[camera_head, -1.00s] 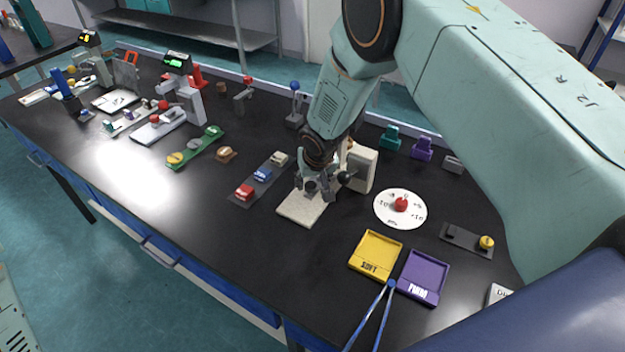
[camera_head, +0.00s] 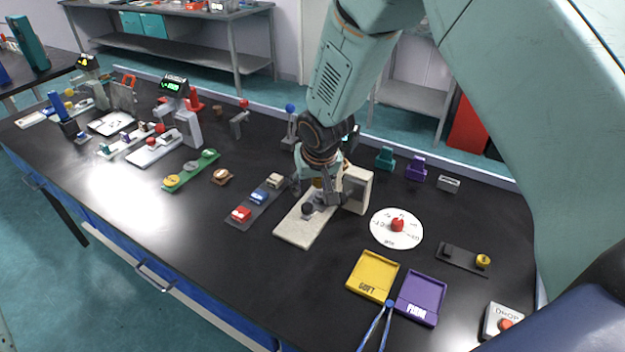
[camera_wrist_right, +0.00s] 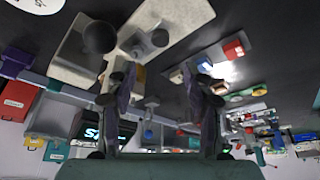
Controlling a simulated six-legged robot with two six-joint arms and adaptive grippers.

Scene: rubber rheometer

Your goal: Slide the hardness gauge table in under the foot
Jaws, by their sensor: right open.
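The hardness gauge is cream, with a flat base (camera_head: 293,232) and an upright block (camera_head: 357,185) at its right end. A small grey table with a round knob (camera_head: 307,209) sits on the base; the wrist view shows the knob (camera_wrist_right: 159,37) too. My right gripper (camera_head: 318,195) is over the base, beside the block, with fingers spread. In the wrist view the open fingers (camera_wrist_right: 160,85) hold nothing. The gauge's foot is hidden or cannot be made out. My left gripper is out of view.
A grey strip with red, blue and cream blocks (camera_head: 259,196) lies left of the gauge. A white dial with a red knob (camera_head: 397,225) is to the right. Yellow (camera_head: 373,275) and purple (camera_head: 422,297) trays lie in front.

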